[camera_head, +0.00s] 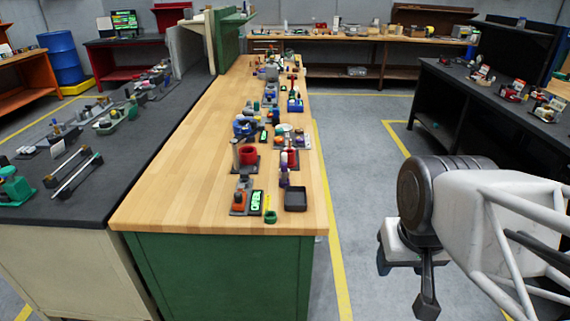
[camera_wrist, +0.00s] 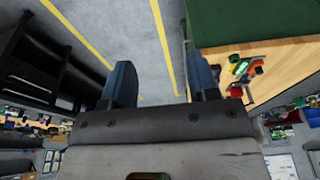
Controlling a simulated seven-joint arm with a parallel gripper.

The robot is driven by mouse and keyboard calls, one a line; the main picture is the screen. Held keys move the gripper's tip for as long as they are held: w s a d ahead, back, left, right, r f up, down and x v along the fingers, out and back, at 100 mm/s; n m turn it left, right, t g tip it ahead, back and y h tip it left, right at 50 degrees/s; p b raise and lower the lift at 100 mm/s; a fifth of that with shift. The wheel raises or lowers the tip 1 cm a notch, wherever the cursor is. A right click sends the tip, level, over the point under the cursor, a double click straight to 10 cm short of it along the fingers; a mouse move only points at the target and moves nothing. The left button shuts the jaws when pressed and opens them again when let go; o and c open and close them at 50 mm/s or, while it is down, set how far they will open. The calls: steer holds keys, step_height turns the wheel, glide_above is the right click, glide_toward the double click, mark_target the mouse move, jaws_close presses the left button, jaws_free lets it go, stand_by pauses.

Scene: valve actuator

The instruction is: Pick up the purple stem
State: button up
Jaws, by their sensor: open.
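My gripper (camera_head: 405,280) hangs over the floor to the right of the bench, well apart from the purple part. In the wrist view my gripper (camera_wrist: 163,72) has its two dark blue fingers spread, with bare floor between them. I cannot make out the purple part in the wrist view.
A black square tray (camera_head: 295,199), a red cup (camera_head: 248,155), an orange part (camera_head: 239,200) and a green ring (camera_head: 270,217) crowd near the purple part. Several other parts run back along the bench's right side. The bench's left side and front corner are clear.

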steer(key=w+a+r+m, duration=0.1)
steer(key=w+r+m, duration=0.15)
steer(key=w, duration=0.55)
steer(key=w+a+r+m, duration=0.1)
steer(key=w+a+m, duration=0.15)
steer(key=w, duration=0.55)
steer(key=m+g, duration=0.3)
steer(key=m, duration=1)
glide_above(284, 163)
step_height(284, 163, down, 14)
steer(key=shift+s+d+f, duration=0.1)
steer(key=shift+f, duration=0.05)
steer(key=shift+w+f, duration=0.2)
steer(key=shift+f, duration=0.1)
